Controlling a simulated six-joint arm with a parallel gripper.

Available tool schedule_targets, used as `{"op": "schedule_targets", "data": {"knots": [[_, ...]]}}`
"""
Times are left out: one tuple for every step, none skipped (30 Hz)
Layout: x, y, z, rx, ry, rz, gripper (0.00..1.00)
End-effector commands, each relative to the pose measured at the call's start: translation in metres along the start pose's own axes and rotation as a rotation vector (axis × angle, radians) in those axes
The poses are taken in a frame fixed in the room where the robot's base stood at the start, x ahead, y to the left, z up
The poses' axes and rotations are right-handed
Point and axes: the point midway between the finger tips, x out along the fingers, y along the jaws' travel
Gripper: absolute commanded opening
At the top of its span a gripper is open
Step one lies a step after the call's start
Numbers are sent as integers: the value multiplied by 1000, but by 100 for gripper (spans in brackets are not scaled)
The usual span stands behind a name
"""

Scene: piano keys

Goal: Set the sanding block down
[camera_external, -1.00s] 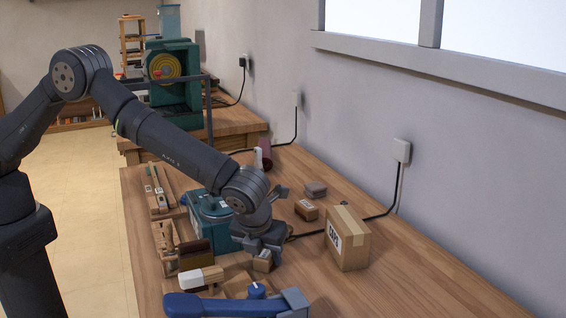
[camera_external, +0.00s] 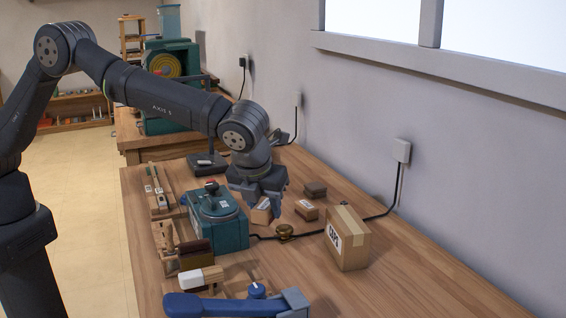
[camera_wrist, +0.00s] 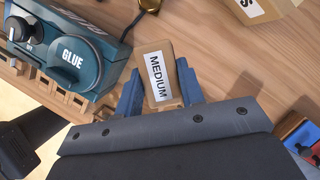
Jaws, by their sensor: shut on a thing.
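The sanding block (camera_wrist: 160,75) is a small tan block with a white label reading MEDIUM. In the wrist view it sits between the two blue fingers of my gripper (camera_wrist: 160,90), which is shut on it. In the external view my gripper (camera_external: 262,200) points down over the bench, right of the teal glue box, with the block (camera_external: 261,214) at its fingertips. The block's underside is hidden, so I cannot tell whether it touches the bench.
Two brown blocks, one nearer (camera_external: 307,210) and one farther (camera_external: 315,188), lie right of my gripper. The teal glue box (camera_external: 228,232) stands left. A brass knob-like object (camera_external: 285,231) and a cardboard box (camera_external: 347,240) are in front and right. Bare wood lies along the right.

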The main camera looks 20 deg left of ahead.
Motion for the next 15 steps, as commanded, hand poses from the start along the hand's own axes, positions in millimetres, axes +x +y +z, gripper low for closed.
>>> {"op": "schedule_targets", "data": {"knots": [[-13, 0, 5, -2, 0, -3, 9], [-19, -1, 8, -2, 0, -4, 9], [-26, -1, 11, -1, 0, -3, 9], [-31, 0, 13, -1, 0, -2, 9], [-35, 0, 15, -1, 0, -2, 9], [-41, 0, 17, -1, -1, -2, 9], [-44, 0, 18, -1, -1, -1, 9], [-47, 0, 20, -1, -1, -1, 9], [-50, 0, 21, -1, -1, -1, 9], [-52, 0, 22, 0, -1, -1, 9], [-54, 0, 22, 0, 0, -1, 9], [-55, 0, 23, 0, 0, 0, 9], [-56, 0, 23, 0, 0, 0, 9], [-56, 0, 24, 1, 0, 1, 9], [-55, 0, 26, 2, 1, 0, 9]]}}
